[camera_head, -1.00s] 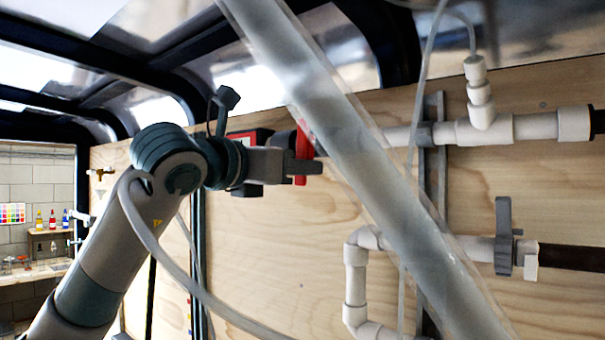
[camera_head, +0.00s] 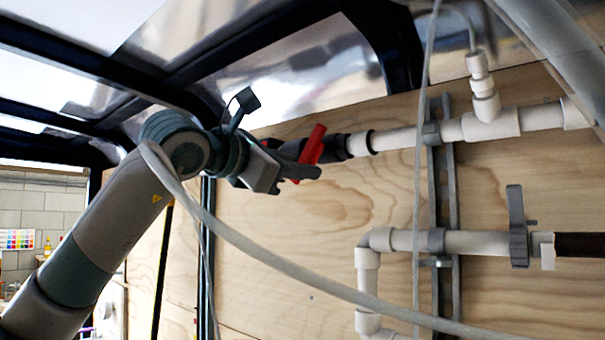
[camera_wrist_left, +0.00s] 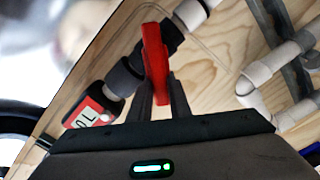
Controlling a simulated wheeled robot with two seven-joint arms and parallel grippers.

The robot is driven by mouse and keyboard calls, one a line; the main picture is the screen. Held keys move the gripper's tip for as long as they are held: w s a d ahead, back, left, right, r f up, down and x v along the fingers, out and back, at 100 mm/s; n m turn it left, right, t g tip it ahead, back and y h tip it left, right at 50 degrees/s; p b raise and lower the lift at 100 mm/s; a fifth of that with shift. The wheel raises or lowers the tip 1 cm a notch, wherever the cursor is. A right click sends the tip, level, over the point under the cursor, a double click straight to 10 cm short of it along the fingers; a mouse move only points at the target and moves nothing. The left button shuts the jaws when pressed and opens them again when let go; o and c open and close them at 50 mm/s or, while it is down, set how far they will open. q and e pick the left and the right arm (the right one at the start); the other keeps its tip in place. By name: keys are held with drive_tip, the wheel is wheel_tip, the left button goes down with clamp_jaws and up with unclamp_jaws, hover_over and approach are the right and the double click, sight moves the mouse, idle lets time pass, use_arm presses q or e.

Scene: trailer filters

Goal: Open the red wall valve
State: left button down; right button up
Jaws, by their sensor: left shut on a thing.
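The red valve handle (camera_head: 313,145) sits on the upper pipe at the wooden wall, tilted, its top end leaning right in the head view. In the left wrist view the red handle (camera_wrist_left: 155,60) stands up between the fingers. My left gripper (camera_head: 306,172) is shut on the handle's lower part; its fingers also show in the left wrist view (camera_wrist_left: 160,98). The dark valve body (camera_head: 335,148) is partly hidden behind the gripper and handle. My right gripper is not in view.
White upper pipe (camera_head: 395,140) runs right from the valve. A lower white pipe with a grey handle (camera_head: 517,226) runs below it. A thin grey hose crosses in front of the wall. A red box with a label (camera_wrist_left: 88,112) is beside the valve.

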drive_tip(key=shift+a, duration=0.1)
use_arm(q)
drive_tip(key=c, duration=1.6)
unclamp_jaws()
drive_tip(key=shift+c, duration=0.2)
drive_tip(key=shift+s+a, duration=0.1)
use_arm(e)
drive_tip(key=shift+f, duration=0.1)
